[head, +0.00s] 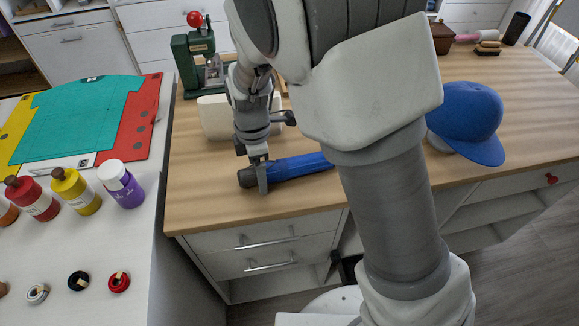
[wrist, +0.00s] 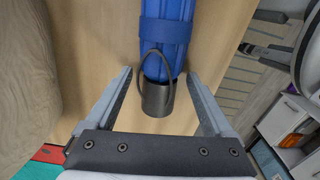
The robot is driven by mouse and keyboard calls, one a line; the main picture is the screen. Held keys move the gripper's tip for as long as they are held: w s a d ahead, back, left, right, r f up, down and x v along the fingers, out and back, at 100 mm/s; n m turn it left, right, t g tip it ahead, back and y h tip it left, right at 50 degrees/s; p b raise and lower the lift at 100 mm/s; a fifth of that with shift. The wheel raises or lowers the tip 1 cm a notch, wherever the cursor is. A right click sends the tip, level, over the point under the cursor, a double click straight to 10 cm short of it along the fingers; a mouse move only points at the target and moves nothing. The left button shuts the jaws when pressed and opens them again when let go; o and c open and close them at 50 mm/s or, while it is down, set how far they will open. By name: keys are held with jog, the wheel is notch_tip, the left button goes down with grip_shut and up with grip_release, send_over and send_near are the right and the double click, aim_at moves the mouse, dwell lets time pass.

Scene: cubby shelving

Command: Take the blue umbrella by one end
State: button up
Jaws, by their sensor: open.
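The blue umbrella (head: 299,166) is folded and lies on the wooden desk top near its front edge. Its dark handle end (head: 247,178) points left, and my arm hides its right part in the head view. In the wrist view the blue cloth (wrist: 165,35) runs away from me, and the dark handle with a thin loop (wrist: 156,97) is nearest. My gripper (wrist: 158,95) is open, with one finger on each side of the handle end and a gap on both sides. In the head view my gripper (head: 259,175) points down at that end.
A blue cap (head: 467,120) sits on the desk to the right. A green press with a red knob (head: 198,62) and a cream block (head: 214,117) stand behind the umbrella. Bottles (head: 120,185) and tape rolls stand on the white table at left. Desk around the handle is clear.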

grip_shut()
dwell(0.3)
jog(key=shift+r, duration=0.15)
